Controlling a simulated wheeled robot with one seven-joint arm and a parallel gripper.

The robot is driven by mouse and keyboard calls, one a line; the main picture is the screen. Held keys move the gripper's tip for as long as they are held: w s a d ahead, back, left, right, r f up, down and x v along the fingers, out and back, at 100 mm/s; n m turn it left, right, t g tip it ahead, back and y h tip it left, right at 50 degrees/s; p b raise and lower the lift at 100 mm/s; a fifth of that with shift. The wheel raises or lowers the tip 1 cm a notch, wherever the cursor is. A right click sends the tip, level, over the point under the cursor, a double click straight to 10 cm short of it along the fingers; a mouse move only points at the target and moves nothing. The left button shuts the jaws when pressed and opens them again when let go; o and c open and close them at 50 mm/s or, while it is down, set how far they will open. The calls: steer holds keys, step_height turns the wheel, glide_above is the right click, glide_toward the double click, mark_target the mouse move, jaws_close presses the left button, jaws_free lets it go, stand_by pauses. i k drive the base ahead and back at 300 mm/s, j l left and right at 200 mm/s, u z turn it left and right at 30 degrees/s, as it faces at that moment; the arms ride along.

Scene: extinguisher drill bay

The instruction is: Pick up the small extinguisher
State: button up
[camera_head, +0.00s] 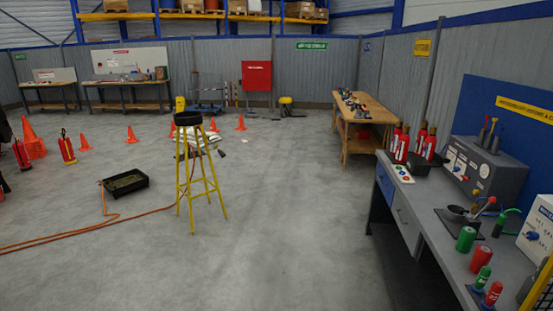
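Several red extinguisher-like things are in view, and I cannot tell which is the small extinguisher. A red extinguisher (67,147) stands on the floor at the left among cones. Another red one (21,154) stands left of it, near the picture's left edge. Several slim red cylinders with white bands and dark tops (402,146) stand close together on the grey workbench (428,205) at the right. Small red (482,259) and green (466,239) cylinders stand nearer on the same bench. My gripper is not in view.
A yellow stool (187,185) stands left of centre, with a black tray (125,183) and an orange hose (80,234) on the floor beside it. Orange cones (131,135) stand farther back. A wooden table (360,125) is at the back right. The middle floor is clear.

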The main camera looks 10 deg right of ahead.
mark_target(396, 133)
steer(key=i+z, duration=0.25)
steer(key=i, duration=0.6)
steer(key=i+z, duration=0.3)
steer(key=i, duration=0.55)
steer(key=i+j+z, duration=0.1)
steer(key=i+z, duration=0.25)
steer(key=i+j+z, duration=0.3)
steer(key=i, duration=0.2)
steer(key=i+j+z, duration=0.2)
steer(key=i+z, duration=0.15)
steer(key=z, duration=3.1)
steer(key=j+u, duration=0.1)
steer(key=u, duration=3)
steer(key=i, duration=0.1)
